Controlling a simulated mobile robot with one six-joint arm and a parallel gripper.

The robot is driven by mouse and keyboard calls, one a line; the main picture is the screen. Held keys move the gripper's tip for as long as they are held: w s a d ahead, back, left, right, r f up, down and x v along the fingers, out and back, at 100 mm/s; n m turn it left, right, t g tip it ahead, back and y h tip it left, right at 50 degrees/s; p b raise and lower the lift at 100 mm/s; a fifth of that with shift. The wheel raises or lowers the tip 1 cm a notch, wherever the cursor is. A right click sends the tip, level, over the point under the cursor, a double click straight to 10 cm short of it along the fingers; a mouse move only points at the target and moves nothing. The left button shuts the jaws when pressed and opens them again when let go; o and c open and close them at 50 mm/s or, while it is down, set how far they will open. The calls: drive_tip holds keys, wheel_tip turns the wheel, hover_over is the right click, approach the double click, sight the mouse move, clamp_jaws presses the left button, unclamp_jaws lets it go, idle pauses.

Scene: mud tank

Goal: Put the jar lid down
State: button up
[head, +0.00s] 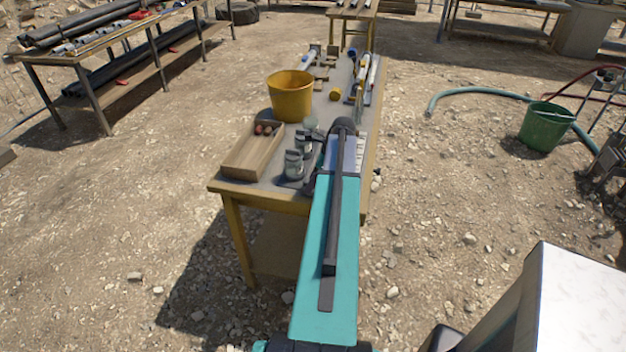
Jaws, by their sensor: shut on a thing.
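My gripper (309,183) is a small dark shape at the near end of the wooden work table, mostly hidden behind my own teal arm. It is close to the right side of a grey glass jar (293,164). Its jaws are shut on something. The held piece, by the task the jar lid, is too small and too covered to make out. A second jar (303,141) stands just behind the first. Both jars are upright on the table (262,187). I cannot tell how high the gripper is above the tabletop.
A shallow wooden tray (248,158) with small reddish pieces lies left of the jars. A yellow bucket (290,97) stands behind it. Tools and a yellow roll (335,94) lie farther back. A green bucket (545,127) stands on the stony ground at the right.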

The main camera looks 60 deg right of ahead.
drive_tip(key=shift+f, duration=0.3)
drive_tip(key=o, duration=1)
drive_tip(key=shift+r, duration=0.15)
drive_tip(key=shift+r, duration=0.35)
drive_tip(key=shift+b+v, duration=1.6)
drive_tip(key=shift+v, duration=4.35)
drive_tip(key=shift+w, duration=0.1)
